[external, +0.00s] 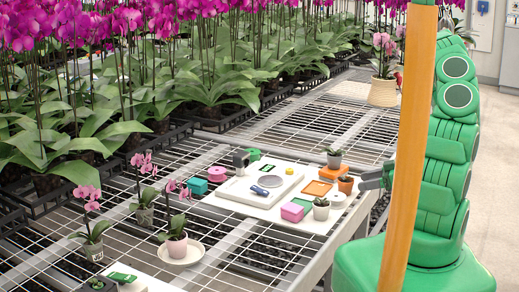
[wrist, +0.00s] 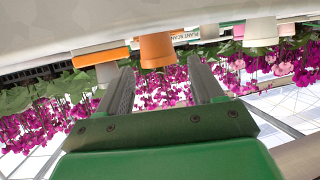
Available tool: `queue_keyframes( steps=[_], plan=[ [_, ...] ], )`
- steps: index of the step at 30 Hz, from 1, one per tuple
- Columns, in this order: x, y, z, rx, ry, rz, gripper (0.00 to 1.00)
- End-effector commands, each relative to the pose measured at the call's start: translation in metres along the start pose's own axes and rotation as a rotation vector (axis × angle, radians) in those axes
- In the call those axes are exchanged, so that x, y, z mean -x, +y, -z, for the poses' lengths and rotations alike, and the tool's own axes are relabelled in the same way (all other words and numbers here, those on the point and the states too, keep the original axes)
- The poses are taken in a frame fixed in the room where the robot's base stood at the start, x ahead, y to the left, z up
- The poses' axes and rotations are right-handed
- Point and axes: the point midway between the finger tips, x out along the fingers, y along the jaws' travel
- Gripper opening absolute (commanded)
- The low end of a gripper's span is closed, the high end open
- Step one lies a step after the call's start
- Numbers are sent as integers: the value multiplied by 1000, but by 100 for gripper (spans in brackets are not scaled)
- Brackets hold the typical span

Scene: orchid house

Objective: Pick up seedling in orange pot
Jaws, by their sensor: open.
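A white round thing (external: 338,199) is close by. The white board (external: 262,208) lies on a wire-mesh bench; orchids fill the back.

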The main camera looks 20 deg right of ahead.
Motion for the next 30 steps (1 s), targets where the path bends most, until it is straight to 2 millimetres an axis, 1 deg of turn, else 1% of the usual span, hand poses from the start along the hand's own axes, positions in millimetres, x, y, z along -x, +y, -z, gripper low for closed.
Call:
queue_keyframes(
  steps=[5,12,17,27,30],
  plan=[
    [-7,1,-1,2,1,0,67],
    [-24,1,-1,3,-2,1,67],
    [-31,1,-1,3,-2,0,67],
    [-65,4,-2,1,1,1,67],
    [-72,3,-2,2,0,2,67]
  ],
)
